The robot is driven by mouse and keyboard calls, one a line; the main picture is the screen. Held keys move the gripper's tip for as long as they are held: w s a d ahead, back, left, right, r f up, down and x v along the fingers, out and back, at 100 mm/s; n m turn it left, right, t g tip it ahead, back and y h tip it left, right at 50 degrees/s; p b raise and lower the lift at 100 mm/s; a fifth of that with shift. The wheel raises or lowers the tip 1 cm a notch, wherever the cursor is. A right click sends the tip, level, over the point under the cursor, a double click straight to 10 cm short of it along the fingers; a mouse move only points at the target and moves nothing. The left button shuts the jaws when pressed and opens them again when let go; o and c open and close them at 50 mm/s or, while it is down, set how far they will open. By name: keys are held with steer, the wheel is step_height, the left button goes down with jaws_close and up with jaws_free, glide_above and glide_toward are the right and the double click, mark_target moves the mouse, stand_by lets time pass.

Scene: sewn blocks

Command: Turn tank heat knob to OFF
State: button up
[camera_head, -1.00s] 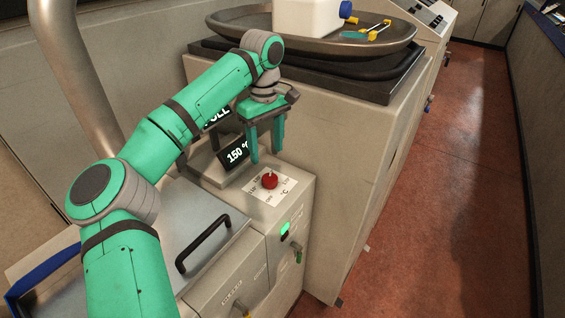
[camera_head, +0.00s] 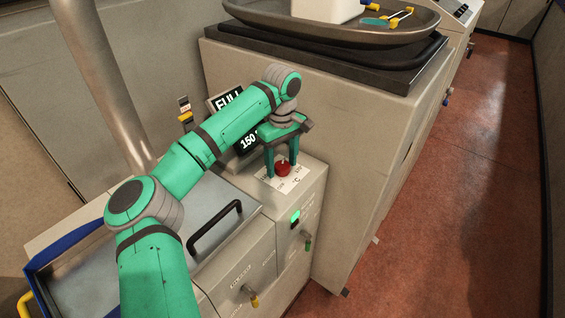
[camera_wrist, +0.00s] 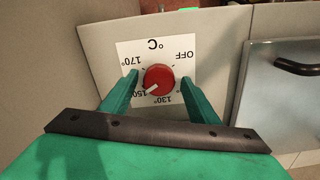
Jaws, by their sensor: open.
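The red heat knob (camera_head: 283,168) sits on a white dial plate (camera_head: 296,180) on top of the cream machine. In the wrist view the knob (camera_wrist: 159,78) has a white pointer mark directed at the 150° label; OFF (camera_wrist: 181,55) is printed at the upper right of the plate and 170° at the upper left. My gripper (camera_head: 282,172) is open, pointing down over the plate, with one green finger on either side of the knob. In the wrist view the fingers (camera_wrist: 160,80) stand apart from the knob, with gaps on both sides.
A display (camera_head: 246,140) reading 150 stands behind the knob. A lid with a black handle (camera_head: 215,226) lies to the left. A green light (camera_head: 295,217) and a lever (camera_head: 308,242) are on the front. A large tray (camera_head: 330,28) stands on the machine behind.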

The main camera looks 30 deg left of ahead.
steer(key=shift+w, duration=0.1)
steer(key=c, duration=1)
steer(key=shift+c, duration=0.2)
